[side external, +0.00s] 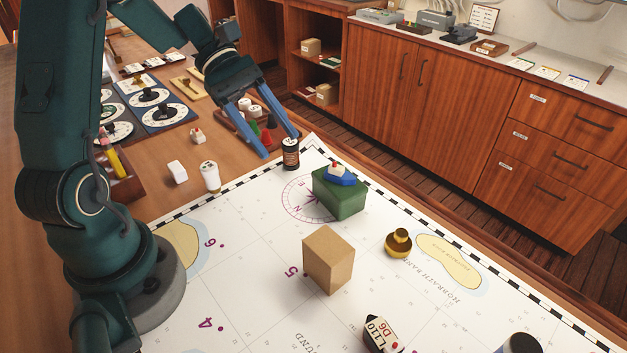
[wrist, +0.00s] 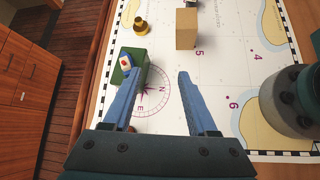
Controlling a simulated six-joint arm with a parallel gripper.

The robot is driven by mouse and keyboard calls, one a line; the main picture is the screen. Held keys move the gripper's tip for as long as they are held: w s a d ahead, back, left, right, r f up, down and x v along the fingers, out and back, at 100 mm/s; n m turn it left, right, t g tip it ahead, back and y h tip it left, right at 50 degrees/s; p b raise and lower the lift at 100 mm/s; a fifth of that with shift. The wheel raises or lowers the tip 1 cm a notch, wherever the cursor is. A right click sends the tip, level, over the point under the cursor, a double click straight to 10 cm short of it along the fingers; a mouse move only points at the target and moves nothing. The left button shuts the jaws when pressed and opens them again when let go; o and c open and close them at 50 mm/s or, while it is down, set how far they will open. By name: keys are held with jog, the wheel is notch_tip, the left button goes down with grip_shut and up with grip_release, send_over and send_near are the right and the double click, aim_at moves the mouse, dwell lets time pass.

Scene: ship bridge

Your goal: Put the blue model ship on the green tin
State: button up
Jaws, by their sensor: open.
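The blue model ship (side external: 340,178), with a white and red top, sits upright on the lid of the green tin (side external: 341,203) on the chart. In the wrist view the ship (wrist: 124,66) shows beside my left finger, partly hidden by it, and the tin (wrist: 141,57) lies under it. My gripper (side external: 280,147) has blue fingers spread wide with nothing between them. It is up and to the left of the tin in the side view, apart from the ship. The fingers also show in the wrist view (wrist: 158,75).
A dark jar (side external: 291,155) stands near my fingertips in the side view. A cardboard block (side external: 328,260), a brass weight (side external: 398,243) and a labelled ship model (side external: 381,335) stand on the chart. White pieces (side external: 210,177) stand at left. Bare chart lies around the tin.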

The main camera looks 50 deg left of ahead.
jog(key=s+d+r+m+t+y, duration=0.1)
jog(key=s+m+y, duration=0.3)
jog(key=m, duration=0.4)
jog(key=s+d+r+m+t+y, duration=0.2)
jog(key=s+d+m+y, duration=0.2)
jog(key=s+m, duration=0.3)
jog(key=shift+s+d+r+m+t+y, duration=0.15)
jog(key=shift+d+r+m+t+y, duration=0.2)
jog(key=shift+m+y, duration=0.55)
